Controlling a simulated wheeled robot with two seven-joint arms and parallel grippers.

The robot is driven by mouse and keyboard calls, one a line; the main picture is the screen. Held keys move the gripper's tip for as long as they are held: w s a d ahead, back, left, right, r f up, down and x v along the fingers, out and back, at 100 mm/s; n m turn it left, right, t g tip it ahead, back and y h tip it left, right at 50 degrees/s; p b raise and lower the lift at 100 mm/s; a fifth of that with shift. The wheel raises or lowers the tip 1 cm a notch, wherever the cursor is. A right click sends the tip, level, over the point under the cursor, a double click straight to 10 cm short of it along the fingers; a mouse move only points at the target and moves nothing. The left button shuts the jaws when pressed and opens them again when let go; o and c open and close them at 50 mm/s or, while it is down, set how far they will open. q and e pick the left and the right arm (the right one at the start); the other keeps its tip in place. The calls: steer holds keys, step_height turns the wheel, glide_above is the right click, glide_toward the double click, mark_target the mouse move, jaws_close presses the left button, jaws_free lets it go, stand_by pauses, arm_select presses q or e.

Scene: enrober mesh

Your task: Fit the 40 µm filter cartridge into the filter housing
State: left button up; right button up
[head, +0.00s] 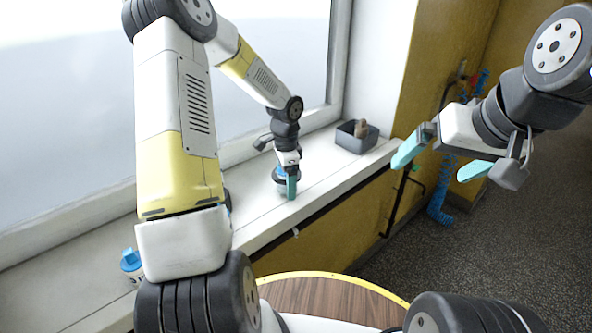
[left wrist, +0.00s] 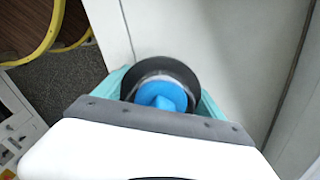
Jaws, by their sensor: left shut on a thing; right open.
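My left gripper (head: 287,184) is over the window sill, its teal fingers shut on a blue-capped cartridge (left wrist: 162,92). In the left wrist view, the cap with its raised grip sits inside a pale ring within a dark round housing (left wrist: 180,67). The fingers lie on both sides of it. How deep the cartridge sits, and its label, cannot be seen. A second blue-topped white cartridge (head: 131,265) stands on the sill at the left, partly behind my arm; its marking is unreadable. My right gripper (head: 432,170) is open and empty, off the sill at the right.
The pale sill (head: 335,176) runs along the window. A grey bin (head: 350,142) with a brownish item stands farther back on it. A blue coiled hose (head: 440,212) and dark pipes are by the yellow wall. A round wooden top (head: 325,296) with yellow edging is at front.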

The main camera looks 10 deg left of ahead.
arm_select(q)
steer(key=shift+f, duration=0.25)
steer(key=o, duration=1.5)
